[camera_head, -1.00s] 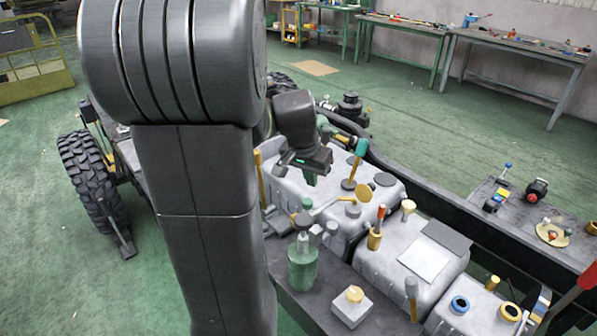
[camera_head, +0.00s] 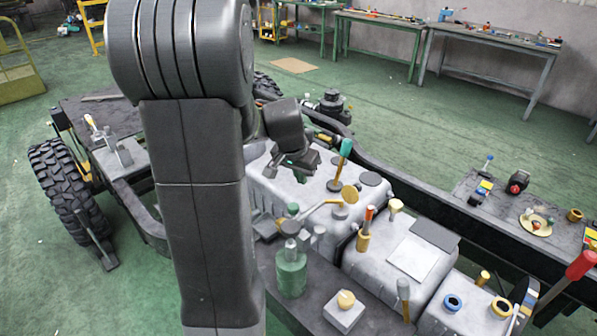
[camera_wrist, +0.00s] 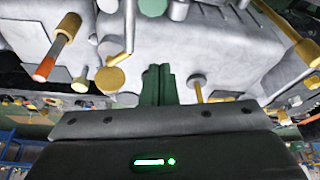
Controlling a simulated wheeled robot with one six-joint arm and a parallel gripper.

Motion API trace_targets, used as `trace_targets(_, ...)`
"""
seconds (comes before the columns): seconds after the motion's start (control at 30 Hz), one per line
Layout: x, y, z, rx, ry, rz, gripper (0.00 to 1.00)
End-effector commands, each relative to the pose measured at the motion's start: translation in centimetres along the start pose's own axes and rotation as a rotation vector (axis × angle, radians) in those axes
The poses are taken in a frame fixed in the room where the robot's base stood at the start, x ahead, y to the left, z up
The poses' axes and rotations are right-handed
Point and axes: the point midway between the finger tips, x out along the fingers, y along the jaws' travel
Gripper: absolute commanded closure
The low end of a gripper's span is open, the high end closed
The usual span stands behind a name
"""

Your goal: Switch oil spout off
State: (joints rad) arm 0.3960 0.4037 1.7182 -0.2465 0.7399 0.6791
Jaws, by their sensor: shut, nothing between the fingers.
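In the wrist view the pipe (camera_wrist: 128,32) and disc (camera_wrist: 110,80) are left of my fingers. My gripper (camera_head: 299,176) hangs above the tank, left of a lever with a green knob (camera_head: 346,147). In the wrist view its green fingers (camera_wrist: 158,85) are together and empty, apart from the pipe. Whether the spout is on or off, I cannot tell.
A green bottle (camera_head: 291,273) and a white box with a yellow knob (camera_head: 345,308) stand in front. An orange-topped handle (camera_head: 366,228) rises at the right. Small items lie on the right-hand bench (camera_head: 480,212). Worktables (camera_head: 490,45) line the back wall.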

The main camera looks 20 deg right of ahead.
Motion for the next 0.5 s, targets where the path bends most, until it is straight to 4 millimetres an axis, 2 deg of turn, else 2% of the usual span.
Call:
trace_targets(0.1, 2.2, 0.1, 0.0, 0.001, -0.005, 0.003, 1.00)
trace_targets(0.33, 6.0, 0.1, 0.1, 0.000, -0.005, 0.002, 1.00)
trace_targets(0.4, 5.1, 0.0, 1.2, -0.002, -0.002, 0.000, 1.00)
trace_targets(0.5, 4.7, 0.0, 2.5, -0.002, -0.002, 0.000, 1.00)
